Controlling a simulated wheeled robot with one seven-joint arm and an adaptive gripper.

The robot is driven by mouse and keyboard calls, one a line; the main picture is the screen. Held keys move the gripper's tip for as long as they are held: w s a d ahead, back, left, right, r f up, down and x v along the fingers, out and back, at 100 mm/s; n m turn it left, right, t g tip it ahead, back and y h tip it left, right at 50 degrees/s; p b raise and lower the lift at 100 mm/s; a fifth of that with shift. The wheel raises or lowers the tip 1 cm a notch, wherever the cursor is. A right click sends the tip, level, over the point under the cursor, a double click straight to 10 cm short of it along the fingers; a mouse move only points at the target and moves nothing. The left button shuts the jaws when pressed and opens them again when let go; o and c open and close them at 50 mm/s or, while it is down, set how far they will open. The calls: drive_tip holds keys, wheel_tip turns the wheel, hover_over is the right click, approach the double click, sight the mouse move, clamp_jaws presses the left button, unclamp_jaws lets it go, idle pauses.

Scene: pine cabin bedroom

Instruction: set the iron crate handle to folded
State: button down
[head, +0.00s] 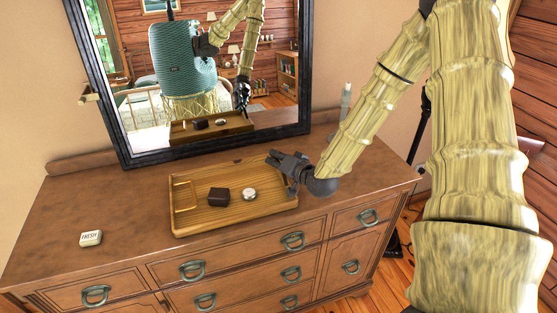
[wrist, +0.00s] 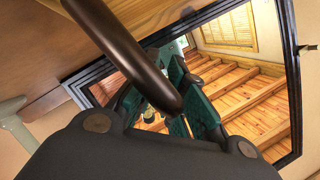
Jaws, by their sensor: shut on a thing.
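A shallow wooden crate (head: 232,225) sits on the dresser top, with a brass-coloured handle (head: 182,194) at its left end. My gripper (head: 280,163) is at the crate's right end, low over its back right corner. In the wrist view a thick dark brown bar (wrist: 122,48), which looks like the iron handle, runs down to the teal finger pads (wrist: 190,92). My gripper is shut on it. In the head view my gripper hides most of this handle, so its tilt cannot be told there.
A dark brown box (head: 218,197) and a small round silvery item (head: 249,194) lie in the crate. A pale "FRESH" tin (head: 91,238) stands at the left. A black-framed mirror (head: 215,145) leans close behind the crate. A pale bottle (head: 346,98) stands behind my arm. The dresser top left of the crate is mostly clear.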

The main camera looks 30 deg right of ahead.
drive_tip(key=a+n+b, duration=0.1)
drive_tip(key=a+f+n+g+h+b, duration=0.1)
drive_tip(key=n, duration=0.1)
drive_tip(key=shift+w+a+f+h, duration=0.1)
drive_tip(key=shift+w+f+h, duration=0.1)
drive_tip(key=shift+h, duration=0.1)
drive_tip(key=shift+w+a+f+n+g+h+b, duration=0.15)
drive_tip(key=shift+a+f+n+h+b, duration=0.15)
drive_tip(key=shift+n+h+b, duration=0.3)
drive_tip(key=shift+a+f+n+g+h+b, duration=0.2)
drive_tip(key=shift+a+n+h+b, duration=0.15)
drive_tip(key=shift+n, duration=0.35)
drive_tip(key=c, duration=1.5)
unclamp_jaws()
drive_tip(key=shift+v, duration=3.75)
